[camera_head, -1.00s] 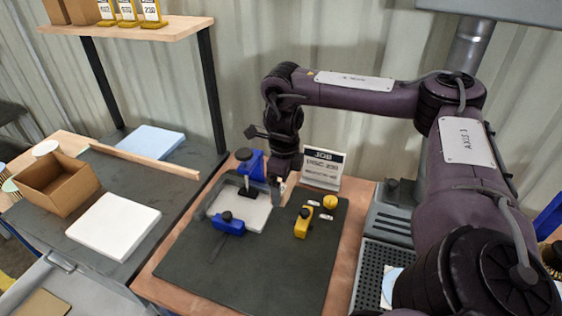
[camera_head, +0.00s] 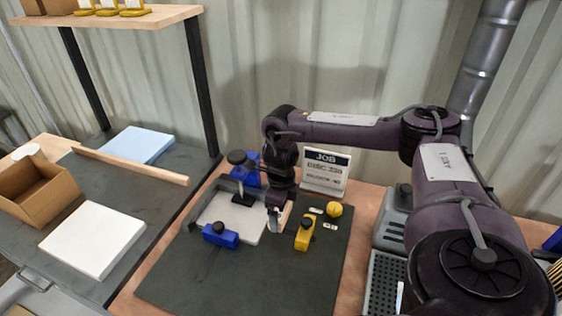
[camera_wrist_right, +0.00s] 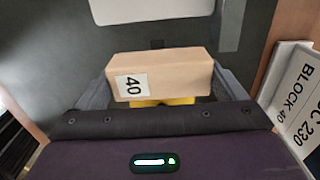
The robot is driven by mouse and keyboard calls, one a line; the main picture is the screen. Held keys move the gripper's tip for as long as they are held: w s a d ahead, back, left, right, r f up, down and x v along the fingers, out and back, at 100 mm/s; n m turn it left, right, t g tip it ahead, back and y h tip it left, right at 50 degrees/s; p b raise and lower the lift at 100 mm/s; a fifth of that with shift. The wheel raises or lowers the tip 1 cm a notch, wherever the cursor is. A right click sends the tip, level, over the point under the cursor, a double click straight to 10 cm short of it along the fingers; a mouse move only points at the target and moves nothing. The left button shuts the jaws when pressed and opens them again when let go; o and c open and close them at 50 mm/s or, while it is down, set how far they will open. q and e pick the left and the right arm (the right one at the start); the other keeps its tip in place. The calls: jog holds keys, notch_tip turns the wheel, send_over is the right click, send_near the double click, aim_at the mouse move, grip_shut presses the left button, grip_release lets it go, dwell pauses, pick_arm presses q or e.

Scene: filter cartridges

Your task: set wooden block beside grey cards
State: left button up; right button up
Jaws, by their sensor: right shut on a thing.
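A wooden block (camera_wrist_right: 165,78) with a white label reading 40 is held between the fingers of my right gripper (camera_wrist_right: 163,88) in the right wrist view. In the head view the block (camera_head: 286,214) is partly hidden by my right gripper (camera_head: 277,217), over the dark mat between a pale grey slab and a yellow clamp-like piece. I cannot tell whether the block touches the mat. The pale grey slab (camera_head: 230,219) lies flat to the left; I cannot make out separate grey cards. My left gripper is not in view.
A blue clamp (camera_head: 245,170) and a blue block with a black knob (camera_head: 220,236) sit at the slab. A yellow piece (camera_head: 305,234) and a yellow knob (camera_head: 334,209) stand right. A job sign (camera_head: 325,172) stands behind.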

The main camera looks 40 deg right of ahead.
jog(key=shift+s+a+f, duration=0.2)
jog(key=shift+s+f, duration=0.05)
jog(key=shift+f, duration=0.25)
notch_tip(320, 180, down, 4)
jog(key=shift+w+d+f+p, duration=0.1)
jog(key=shift+w+d+p, duration=0.05)
jog(key=shift+p, duration=0.3)
jog(key=shift+f, duration=0.1)
jog(key=o, duration=0.7)
